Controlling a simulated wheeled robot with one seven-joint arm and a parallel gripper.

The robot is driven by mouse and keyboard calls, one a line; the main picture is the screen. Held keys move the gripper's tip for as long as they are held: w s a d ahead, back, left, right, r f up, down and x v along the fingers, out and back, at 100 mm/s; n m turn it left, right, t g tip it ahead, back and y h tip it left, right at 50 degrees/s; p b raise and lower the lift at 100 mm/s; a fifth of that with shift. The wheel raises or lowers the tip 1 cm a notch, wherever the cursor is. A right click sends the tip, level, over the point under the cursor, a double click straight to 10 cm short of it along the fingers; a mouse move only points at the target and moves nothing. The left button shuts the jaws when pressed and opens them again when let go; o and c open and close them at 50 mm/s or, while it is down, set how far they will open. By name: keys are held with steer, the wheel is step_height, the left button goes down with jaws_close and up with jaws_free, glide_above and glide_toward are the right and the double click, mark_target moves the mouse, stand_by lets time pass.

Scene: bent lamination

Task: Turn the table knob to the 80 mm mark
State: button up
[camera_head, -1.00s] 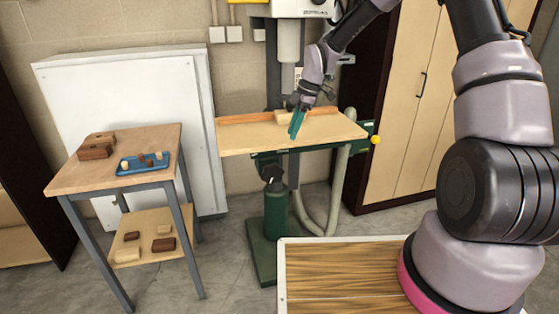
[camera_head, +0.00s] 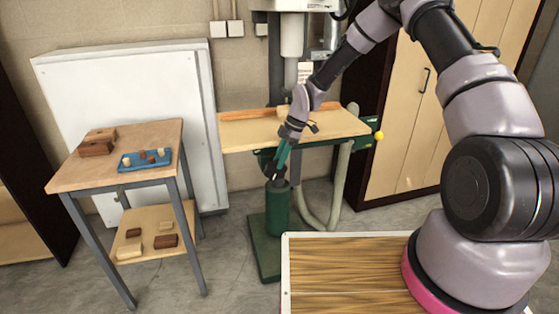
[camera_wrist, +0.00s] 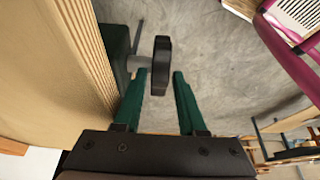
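The drill-press table (camera_head: 340,125) is a pale board on a green mount. A black knob (camera_wrist: 162,55) on a short shaft shows below the table edge in the wrist view. My gripper (camera_wrist: 160,80) is open, with its two green fingers apart and empty. The knob lies just past the fingertips, roughly in line with the gap; contact cannot be told. In the head view my gripper (camera_head: 281,170) points down in front of the table's front edge, and the knob is hard to make out there. No 80 mm mark can be read.
A pale strip (camera_head: 304,72) hangs by the press column above the table. A yellow ball (camera_head: 378,136) sticks out at the table's right side. A wooden side table (camera_head: 65,180) with a blue tray (camera_head: 133,166) and blocks stands left. Open floor lies between.

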mark_target(270, 163)
steer(key=shift+f, duration=0.15)
steer(key=shift+c, duration=0.3)
jaws_close()
steer(key=shift+a, duration=0.1)
steer(key=a+h, duration=0.1)
steer(key=h, duration=0.1)
steer(key=t+h, duration=0.1)
steer(key=h, duration=0.1)
steer(key=shift+s+a, duration=0.35)
steer(key=shift+a, duration=0.05)
steer(key=shift+s+a+f+t+h, duration=0.1)
steer(key=shift+a+t+h, duration=0.15)
steer(key=shift+h, duration=0.55)
steer(key=shift+s+a+f+t+h, duration=0.1)
steer(key=shift+a+t+h, duration=0.1)
steer(key=shift+h, duration=0.6)
steer(key=shift+s+a+t+h, duration=0.1)
steer(key=shift+a+t+h, duration=0.15)
steer(key=shift+h, duration=0.55)
steer(key=shift+a, duration=0.1)
